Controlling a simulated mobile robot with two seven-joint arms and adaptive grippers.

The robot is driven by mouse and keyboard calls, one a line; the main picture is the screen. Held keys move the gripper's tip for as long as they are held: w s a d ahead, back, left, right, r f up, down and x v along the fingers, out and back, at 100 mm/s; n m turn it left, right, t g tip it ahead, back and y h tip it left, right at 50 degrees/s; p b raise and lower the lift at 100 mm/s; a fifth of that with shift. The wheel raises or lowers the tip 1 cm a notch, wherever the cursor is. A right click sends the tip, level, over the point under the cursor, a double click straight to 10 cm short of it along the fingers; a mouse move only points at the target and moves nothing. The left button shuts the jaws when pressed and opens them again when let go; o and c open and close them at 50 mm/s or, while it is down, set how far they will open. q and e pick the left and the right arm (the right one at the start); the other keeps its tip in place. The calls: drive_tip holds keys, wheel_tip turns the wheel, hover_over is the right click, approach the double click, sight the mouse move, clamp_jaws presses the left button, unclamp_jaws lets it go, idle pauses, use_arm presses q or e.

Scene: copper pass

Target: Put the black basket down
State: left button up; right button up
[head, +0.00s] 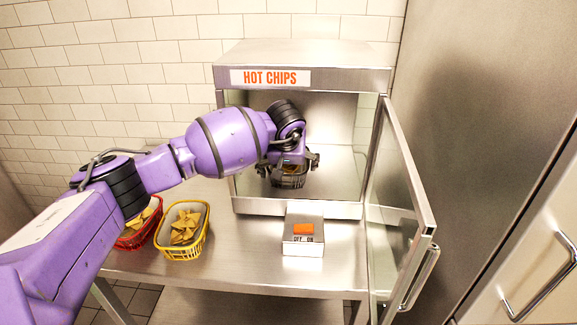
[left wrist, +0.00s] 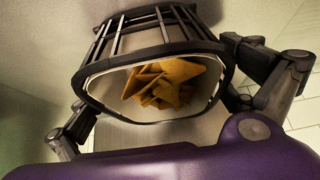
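The black basket (head: 290,182) is inside the open HOT CHIPS cabinet (head: 340,187), largely hidden beneath my left gripper (head: 289,167). In the left wrist view, the black wire basket (left wrist: 150,52) has a pale liner and holds yellow-brown chips (left wrist: 165,84). The fingers of my left gripper lie against opposite sides of its rim, so the gripper is shut on it. The basket is low, near the cabinet floor; I cannot tell whether it touches. My right gripper is not in view.
The cabinet's glass door (head: 400,200) stands open on the right. A switch box (head: 303,236) with an orange button sits in front. A yellow basket (head: 182,248) and a red basket (head: 135,238) of chips stand on the steel table (head: 235,270) at left.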

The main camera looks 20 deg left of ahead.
use_arm(q)
drive_tip(key=shift+r, duration=0.4)
drive_tip(key=v, duration=0.7)
drive_tip(key=shift+s, duration=0.1)
